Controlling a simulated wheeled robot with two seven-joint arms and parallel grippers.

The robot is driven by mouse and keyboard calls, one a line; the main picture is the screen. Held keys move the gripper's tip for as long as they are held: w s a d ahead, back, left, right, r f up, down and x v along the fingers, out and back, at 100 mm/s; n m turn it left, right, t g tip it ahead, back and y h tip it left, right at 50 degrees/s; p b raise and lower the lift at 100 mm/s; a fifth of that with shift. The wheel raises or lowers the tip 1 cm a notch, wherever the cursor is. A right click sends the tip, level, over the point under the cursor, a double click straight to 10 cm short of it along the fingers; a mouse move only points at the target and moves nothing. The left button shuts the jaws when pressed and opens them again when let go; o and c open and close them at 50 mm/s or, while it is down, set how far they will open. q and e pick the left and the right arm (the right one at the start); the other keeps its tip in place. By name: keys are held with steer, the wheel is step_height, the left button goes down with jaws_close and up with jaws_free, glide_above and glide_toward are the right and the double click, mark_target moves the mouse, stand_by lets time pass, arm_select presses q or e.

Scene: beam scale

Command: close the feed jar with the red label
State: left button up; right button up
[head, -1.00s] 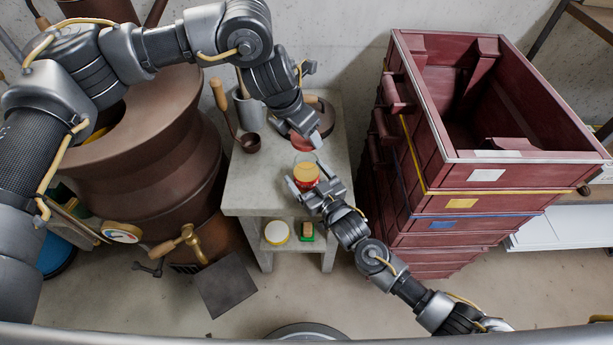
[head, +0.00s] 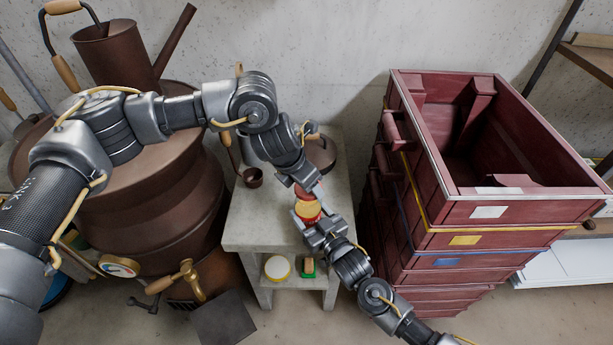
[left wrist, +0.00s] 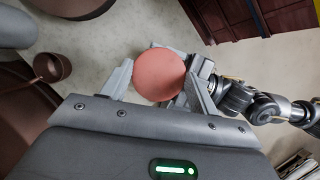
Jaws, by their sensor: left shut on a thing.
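The feed jar (head: 307,211), with yellow contents and a red label, is on the grey stand. My left gripper (head: 308,187) is shut on a round red lid (head: 316,192). In the left wrist view the lid (left wrist: 160,75) lies between my left fingers (left wrist: 158,88) and hides the jar's mouth. The lid is over the top of the jar, very close to it; I cannot tell whether it is seated. My right gripper (head: 316,226) has its fingers around the jar's lower part from the front, and appears shut on it.
The grey stand (head: 255,225) carries a brown ladle (head: 253,178) and a dark round object (head: 321,155) behind the jar. A yellow-topped tub (head: 277,267) and a green-based brush (head: 308,267) are on its shelf. Dark red stacked crates (head: 440,210) rise close on the right; a brown vessel (head: 140,215) is left.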

mark_target(308, 210)
stand_by(0.5)
arm_select(q)
steer(key=shift+f, duration=0.9)
steer(key=shift+f, duration=0.55)
